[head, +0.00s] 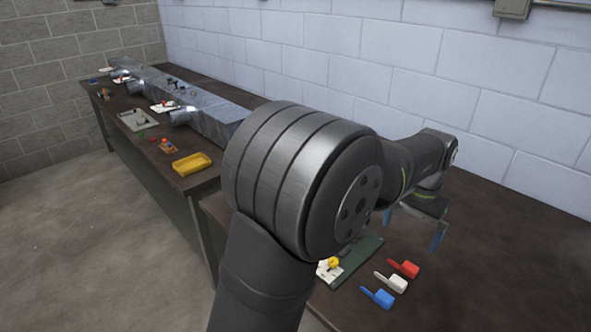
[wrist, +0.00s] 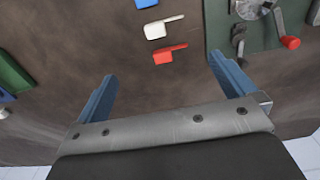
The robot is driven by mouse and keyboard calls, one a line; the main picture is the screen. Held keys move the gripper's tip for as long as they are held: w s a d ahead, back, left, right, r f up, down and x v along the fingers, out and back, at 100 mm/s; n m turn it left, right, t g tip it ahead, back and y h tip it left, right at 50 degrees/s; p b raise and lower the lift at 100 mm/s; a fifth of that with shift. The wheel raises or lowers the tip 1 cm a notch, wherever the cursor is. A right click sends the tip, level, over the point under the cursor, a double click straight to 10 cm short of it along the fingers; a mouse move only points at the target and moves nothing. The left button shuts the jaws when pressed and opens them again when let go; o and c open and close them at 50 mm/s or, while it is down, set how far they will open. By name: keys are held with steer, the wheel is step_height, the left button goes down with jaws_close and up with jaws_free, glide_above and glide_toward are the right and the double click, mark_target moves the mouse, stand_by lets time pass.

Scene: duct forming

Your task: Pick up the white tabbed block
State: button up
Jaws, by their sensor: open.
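The white tabbed block (head: 392,283) lies on the dark table in the head view, between a red tabbed block (head: 404,269) and a blue tabbed block (head: 379,297). The white block also shows at the top of the wrist view (wrist: 161,27), with the red one (wrist: 169,53) nearer to me and the blue one (wrist: 146,3) cut by the top edge. My gripper (wrist: 165,88) is open and empty, its blue fingers wide apart. In the head view my gripper (head: 414,232) hangs above the table, behind the blocks and apart from them. My arm hides part of the table.
A green board (head: 358,261) with a yellow-knobbed fixture lies left of the blocks; the wrist view shows a green board (wrist: 262,35) with a red-handled crank. Green and blue items (wrist: 14,80) sit at the wrist view's left edge. Bare table lies right of the blocks in the head view.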

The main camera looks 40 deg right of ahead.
steer(key=c, duration=1)
steer(key=shift+c, duration=0.2)
steer(key=w+m, duration=0.1)
steer(key=m, duration=0.2)
steer(key=m+g, duration=0.4)
steer(key=m, duration=1.1)
glide_above(398, 281)
steer(key=w, duration=0.3)
step_height(398, 281, down, 13)
steer(key=shift+r, duration=0.1)
steer(key=shift+s+x, duration=0.2)
steer(key=shift+x, duration=1.1)
steer(key=shift+s+x, duration=0.15)
steer(key=shift+x, duration=1.15)
